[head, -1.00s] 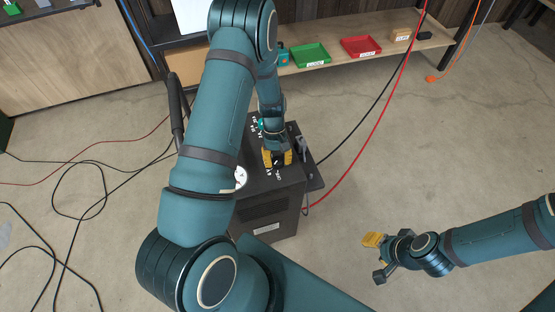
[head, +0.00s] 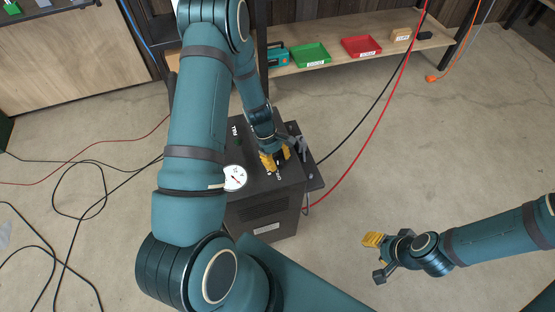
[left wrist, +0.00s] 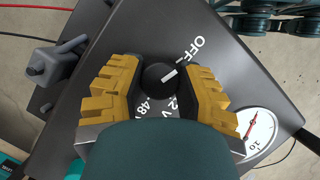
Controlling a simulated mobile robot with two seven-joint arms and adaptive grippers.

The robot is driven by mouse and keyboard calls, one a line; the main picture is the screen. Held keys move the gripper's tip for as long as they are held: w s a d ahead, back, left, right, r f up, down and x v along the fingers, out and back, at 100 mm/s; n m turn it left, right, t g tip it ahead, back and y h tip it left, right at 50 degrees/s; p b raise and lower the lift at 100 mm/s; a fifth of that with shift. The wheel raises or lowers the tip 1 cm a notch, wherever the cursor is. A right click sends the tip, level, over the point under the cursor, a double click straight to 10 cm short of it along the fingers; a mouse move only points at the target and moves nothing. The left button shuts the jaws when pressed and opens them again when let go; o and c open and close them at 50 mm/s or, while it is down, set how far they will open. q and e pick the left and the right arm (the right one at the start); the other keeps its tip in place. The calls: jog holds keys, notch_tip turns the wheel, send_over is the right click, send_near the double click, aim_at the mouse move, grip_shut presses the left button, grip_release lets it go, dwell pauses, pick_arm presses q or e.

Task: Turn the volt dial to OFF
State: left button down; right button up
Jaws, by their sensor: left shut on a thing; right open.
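The volt dial (left wrist: 158,80) is a round black knob on top of a dark box-shaped unit (head: 262,215). In the left wrist view its white pointer mark points to the upper right, toward the tick beside the printed word OFF (left wrist: 188,50). White 12 V and 48 marks show below the knob, partly hidden by my wrist. My left gripper (head: 275,160) is shut on the dial, its yellow fingers on either side of it. In the head view the fingers largely hide the knob. My right gripper (head: 376,258) is open and empty above the floor at right.
A white gauge (head: 234,178) with a red needle sits on the unit, left of the dial. A grey clamp-like part (left wrist: 55,58) is at its side. Red and black cables run from the unit. A low shelf (head: 340,66) with green and red trays stands behind.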

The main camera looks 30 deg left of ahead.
pick_arm(q)
jog(key=shift+s+d+f, duration=0.1)
jog(key=shift+s, duration=0.05)
jog(key=c, duration=0.6)
grip_release()
jog(key=shift+o, duration=0.2)
jog(key=v, duration=1.2)
